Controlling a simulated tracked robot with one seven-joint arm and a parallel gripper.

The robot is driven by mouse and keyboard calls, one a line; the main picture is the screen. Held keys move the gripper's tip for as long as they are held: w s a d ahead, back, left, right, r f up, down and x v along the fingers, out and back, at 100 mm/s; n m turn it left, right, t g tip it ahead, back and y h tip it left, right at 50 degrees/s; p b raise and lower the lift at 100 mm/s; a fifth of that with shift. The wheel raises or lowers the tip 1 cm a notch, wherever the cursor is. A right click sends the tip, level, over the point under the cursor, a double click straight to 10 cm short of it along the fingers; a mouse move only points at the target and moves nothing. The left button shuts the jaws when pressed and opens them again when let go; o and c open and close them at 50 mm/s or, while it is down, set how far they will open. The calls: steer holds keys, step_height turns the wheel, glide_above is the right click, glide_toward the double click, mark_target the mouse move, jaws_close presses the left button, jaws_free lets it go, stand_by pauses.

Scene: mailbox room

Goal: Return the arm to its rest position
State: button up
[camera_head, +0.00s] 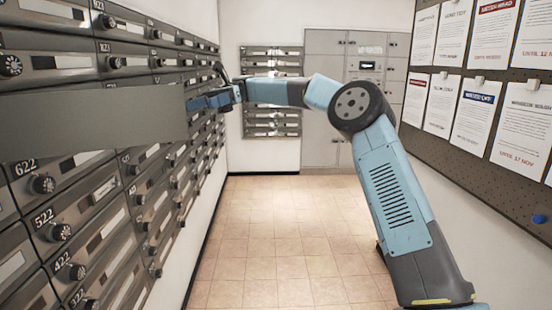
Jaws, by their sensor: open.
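My light-blue and grey arm (392,190) rises from the lower right, bends at a dark round joint and reaches left across the aisle. My gripper (193,104) is at its left end, its blue fingers open, close to the right edge of a flat grey panel (95,122). The panel stands out from the mailbox wall, like an open mailbox door. I cannot tell whether the fingers touch it. The wrist hides part of the mailboxes behind it.
Mailboxes with dials (85,195) line the left wall. More mailboxes (272,122) hang on the back wall beside grey lockers (330,150). A notice board (480,145) with several papers fills the right wall. The tiled floor (265,240) in the aisle is clear.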

steer(key=s+d+f+t+h, duration=0.1)
steer(key=s+d+f+t, duration=0.25)
steer(key=s+t, duration=0.55)
steer(key=s+d+f+n+t+h, duration=0.2)
steer(key=s+d, duration=0.5)
steer(key=d, duration=0.6)
steer(key=s+d+f+n+t+h, duration=0.2)
steer(key=s+d+f+t, duration=0.3)
steer(key=d, duration=0.8)
steer(key=s+d+f+n+t+h, duration=0.2)
steer(key=s+d+f+n+t, duration=0.1)
steer(key=s+d, duration=0.7)
steer(key=d+t, duration=0.1)
steer(key=d, duration=0.2)
steer(key=shift+f+t, duration=0.15)
steer(key=shift+t, duration=0.25)
steer(key=shift+s, duration=0.1)
